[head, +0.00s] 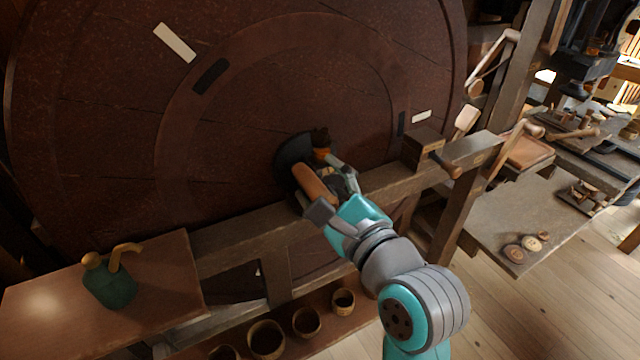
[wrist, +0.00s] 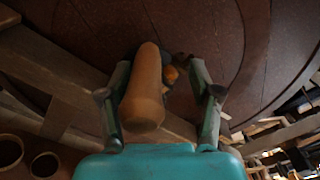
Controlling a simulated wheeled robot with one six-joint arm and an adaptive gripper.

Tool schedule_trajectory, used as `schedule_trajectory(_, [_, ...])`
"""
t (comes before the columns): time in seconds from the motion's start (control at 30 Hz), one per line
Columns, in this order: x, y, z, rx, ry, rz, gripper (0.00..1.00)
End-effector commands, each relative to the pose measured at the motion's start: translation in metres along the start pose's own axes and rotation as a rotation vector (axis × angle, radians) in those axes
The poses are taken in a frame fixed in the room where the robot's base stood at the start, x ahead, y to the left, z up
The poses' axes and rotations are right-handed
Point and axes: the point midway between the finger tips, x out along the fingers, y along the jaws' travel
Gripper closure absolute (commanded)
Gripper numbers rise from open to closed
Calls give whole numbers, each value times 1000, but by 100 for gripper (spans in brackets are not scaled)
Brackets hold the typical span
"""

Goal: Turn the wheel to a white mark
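The wheel (head: 110,120) is a large dark brown disc at the upper left of the head view. It bears a white mark (head: 175,42) at upper left and another white mark (head: 421,117) at right. A black mark (head: 211,76) and a second black mark (head: 401,123) lie further in. A wooden handle (head: 315,185) stands out from a dark crank plate (head: 290,152) low on the wheel. My gripper (head: 332,188) is open at the handle. In the wrist view the handle (wrist: 145,90) lies between the fingers, close to the left one, with a gap at the right.
A wooden beam (head: 235,245) runs across the wheel's front, with a block and peg (head: 425,150) at right. A green can (head: 110,285) stands on a side table (head: 165,275). Several round pots sit on a low shelf. A workbench (head: 500,205) is at right.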

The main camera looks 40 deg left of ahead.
Motion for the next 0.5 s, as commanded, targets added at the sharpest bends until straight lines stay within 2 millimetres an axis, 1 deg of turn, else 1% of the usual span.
schedule_trajectory(0.37, [0, 0, 0, 0, 0, 0, 43])
schedule_trajectory(0.5, [-7, 0, 0, 1, 0, 0, 43])
